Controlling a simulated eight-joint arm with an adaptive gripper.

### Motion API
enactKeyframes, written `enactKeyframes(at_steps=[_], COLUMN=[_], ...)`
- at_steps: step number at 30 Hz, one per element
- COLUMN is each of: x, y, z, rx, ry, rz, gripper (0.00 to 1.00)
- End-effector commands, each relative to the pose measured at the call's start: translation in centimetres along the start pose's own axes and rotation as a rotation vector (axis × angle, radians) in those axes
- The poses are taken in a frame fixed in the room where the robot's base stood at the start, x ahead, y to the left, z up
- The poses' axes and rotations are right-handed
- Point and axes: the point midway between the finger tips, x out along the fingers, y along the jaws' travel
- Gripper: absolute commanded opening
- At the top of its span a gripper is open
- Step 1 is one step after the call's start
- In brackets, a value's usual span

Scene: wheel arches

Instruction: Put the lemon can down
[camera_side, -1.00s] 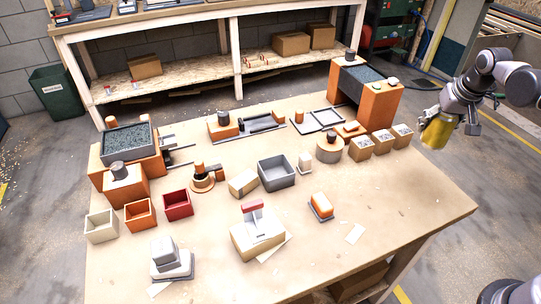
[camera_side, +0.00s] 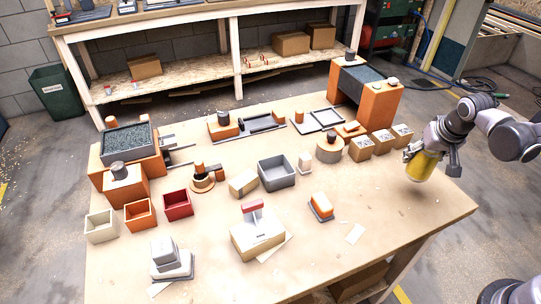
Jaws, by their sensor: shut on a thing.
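The lemon can (camera_side: 422,167) is a yellow cylinder near the right side of the wooden work table (camera_side: 400,215). My gripper (camera_side: 416,152) is shut on it from above and to the right, and the gripper's fingers partly cover the can's upper part. The can looks slightly tilted. It is over the tabletop, and I cannot tell whether its bottom touches the wood.
Several small cardboard boxes (camera_side: 361,148) stand just left of the can. An orange arch block (camera_side: 378,105) stands behind them. A grey open bin (camera_side: 276,172) and an orange-topped block (camera_side: 321,206) are farther left. The table's right front area is mostly clear.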

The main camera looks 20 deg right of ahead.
Motion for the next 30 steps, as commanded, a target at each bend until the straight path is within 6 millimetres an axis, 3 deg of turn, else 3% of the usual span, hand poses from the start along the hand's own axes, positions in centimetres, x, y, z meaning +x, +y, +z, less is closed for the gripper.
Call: enactKeyframes(at_steps=[3,9,22,30], x=[1.1,2.0,5.3,5.7], y=[-1.7,-2.9,-3.0,-2.9], z=[0.0,0.0,1.3,1.6], rx=[-0.004,-0.001,0.0,0.0], ry=[0.0,0.0,0.0,0.0], rz=[0.0,0.001,0.001,0.001], gripper=[0.13,0.13,0.13,0.13])
